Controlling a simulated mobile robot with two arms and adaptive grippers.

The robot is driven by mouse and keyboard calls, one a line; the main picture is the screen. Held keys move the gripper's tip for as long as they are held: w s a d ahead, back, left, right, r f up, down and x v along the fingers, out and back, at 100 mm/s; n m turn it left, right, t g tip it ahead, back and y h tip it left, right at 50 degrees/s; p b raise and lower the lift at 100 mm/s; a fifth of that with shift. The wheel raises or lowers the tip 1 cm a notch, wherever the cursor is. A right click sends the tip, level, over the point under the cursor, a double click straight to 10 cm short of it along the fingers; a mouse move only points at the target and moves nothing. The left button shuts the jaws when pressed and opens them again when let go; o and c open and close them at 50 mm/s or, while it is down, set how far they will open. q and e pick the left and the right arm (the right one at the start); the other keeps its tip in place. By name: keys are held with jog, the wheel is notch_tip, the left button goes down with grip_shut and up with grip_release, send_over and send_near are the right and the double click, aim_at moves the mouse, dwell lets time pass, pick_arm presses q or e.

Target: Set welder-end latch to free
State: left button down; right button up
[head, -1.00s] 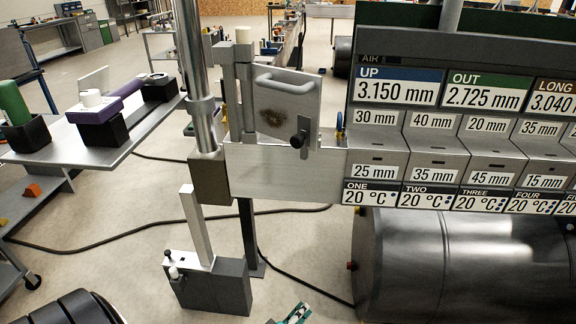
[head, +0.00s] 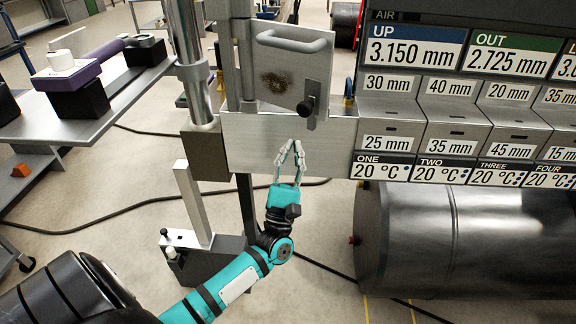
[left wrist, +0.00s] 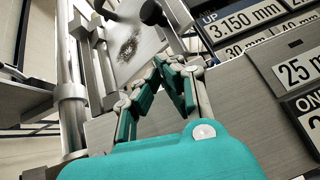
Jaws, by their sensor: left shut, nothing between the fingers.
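A pale metal door plate (head: 285,45) with a bar handle and a dark scorched patch stands at upper centre in the head view. At its lower right is a grey latch strip (head: 314,93) with a black knob (head: 305,107), near the plate's edge. My left gripper (head: 291,146) is shut and empty, pointing up, below the knob in the picture and in front of the pale beam. I see no contact with the latch. In the left wrist view the gripper's fingers (left wrist: 174,68) are close together, with the scorched plate (left wrist: 135,52) beyond. My right gripper is out of view.
A gauge panel (head: 440,120) with number labels fills the right, above a dark drum (head: 430,240). A vertical post (head: 192,70) stands left of the plate. A bench (head: 110,105) with blocks is at left. A cable crosses the floor.

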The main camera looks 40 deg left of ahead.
aim_at(308, 116)
pick_arm(q)
jog(key=r, duration=0.1)
jog(key=r+p, duration=0.1)
jog(key=r, duration=0.1)
jog(key=w+r+p, duration=0.1)
jog(key=r, duration=0.1)
jog(key=shift+d, duration=0.25)
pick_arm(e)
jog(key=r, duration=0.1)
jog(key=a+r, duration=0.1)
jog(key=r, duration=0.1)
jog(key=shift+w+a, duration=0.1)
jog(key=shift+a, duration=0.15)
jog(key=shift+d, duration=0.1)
